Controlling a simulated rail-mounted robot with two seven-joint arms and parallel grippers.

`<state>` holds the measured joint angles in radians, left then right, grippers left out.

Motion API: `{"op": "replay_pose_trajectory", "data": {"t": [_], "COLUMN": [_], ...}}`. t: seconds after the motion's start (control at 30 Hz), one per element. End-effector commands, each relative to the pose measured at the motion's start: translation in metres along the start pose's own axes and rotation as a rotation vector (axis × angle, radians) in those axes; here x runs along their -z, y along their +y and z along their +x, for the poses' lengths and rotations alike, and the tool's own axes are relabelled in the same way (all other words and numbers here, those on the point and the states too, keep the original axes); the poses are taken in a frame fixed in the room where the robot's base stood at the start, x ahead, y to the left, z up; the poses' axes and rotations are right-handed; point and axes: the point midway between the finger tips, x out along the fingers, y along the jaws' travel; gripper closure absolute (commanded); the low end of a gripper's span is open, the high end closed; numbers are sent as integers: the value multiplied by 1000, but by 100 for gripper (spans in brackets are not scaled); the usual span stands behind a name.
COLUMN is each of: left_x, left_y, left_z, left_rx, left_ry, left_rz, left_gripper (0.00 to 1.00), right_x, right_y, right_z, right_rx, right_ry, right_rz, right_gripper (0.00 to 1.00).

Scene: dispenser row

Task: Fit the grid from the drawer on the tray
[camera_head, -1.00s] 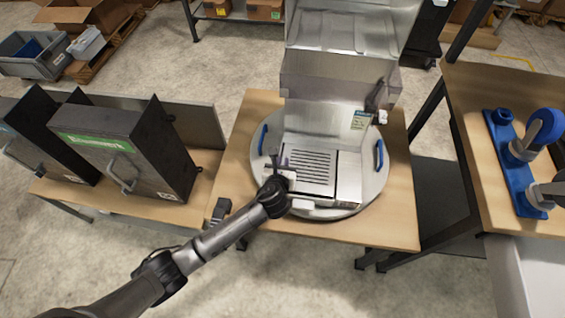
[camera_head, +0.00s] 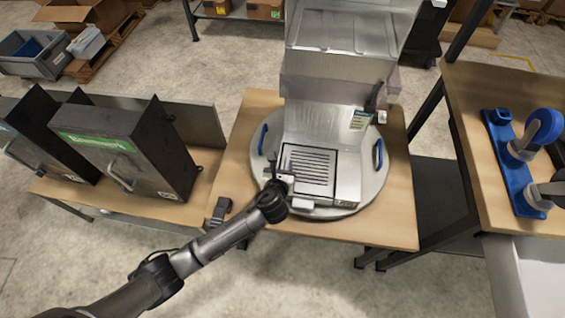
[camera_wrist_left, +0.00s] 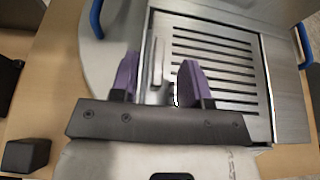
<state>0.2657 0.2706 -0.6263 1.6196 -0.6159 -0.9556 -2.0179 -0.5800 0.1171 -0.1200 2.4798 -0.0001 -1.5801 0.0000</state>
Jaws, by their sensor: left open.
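The grid (camera_head: 312,166), a slotted metal plate, lies on the tray area of the steel machine (camera_head: 347,182) on the middle table. A dark line shows along part of its edge. In the left wrist view the grid (camera_wrist_left: 215,62) fills the upper middle, just beyond and right of my fingers. My left gripper (camera_head: 280,172) is at the grid's left edge. Its purple fingers are apart in the left wrist view (camera_wrist_left: 160,68), with a small pale bar (camera_wrist_left: 157,62) seen between them; I cannot tell whether they touch it. I cannot make out a drawer. My right gripper is not seen.
The machine stands on a round plate with blue handles (camera_head: 377,154). Dark boxes with handles, one with a green label (camera_head: 97,143), stand on the left table. A blue fixture (camera_head: 512,165) is on the right table. The middle table's front right is clear.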

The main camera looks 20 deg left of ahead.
Motion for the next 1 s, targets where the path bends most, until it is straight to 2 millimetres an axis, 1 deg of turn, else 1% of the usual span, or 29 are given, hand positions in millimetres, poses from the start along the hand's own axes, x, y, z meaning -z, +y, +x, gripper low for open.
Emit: {"op": "replay_pose_trajectory", "data": {"t": [0.03, 0.2, 0.4, 0.5, 0.7, 0.9, 1.0], "left_x": [-4, -4, -3, -3, -1, -1, -1], "left_y": [0, 0, 0, 0, 0, 0, 0], "left_z": [-12, -47, -83, -97, -115, -120, -120], "left_rx": [2, 2, 2, 2, 1, 1, 1], "left_ry": [0, 0, 0, 0, 0, -1, -1], "left_rz": [0, -1, 0, -1, 0, -8, -64], "left_gripper": [58, 58, 58, 58, 58, 58, 58], "right_x": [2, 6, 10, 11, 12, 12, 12], "right_y": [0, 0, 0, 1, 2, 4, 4], "right_z": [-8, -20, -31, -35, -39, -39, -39], "right_rx": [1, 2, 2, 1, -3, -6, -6], "right_ry": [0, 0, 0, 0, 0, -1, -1], "right_rz": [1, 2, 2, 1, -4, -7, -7], "right_gripper": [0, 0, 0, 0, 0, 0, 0]}}
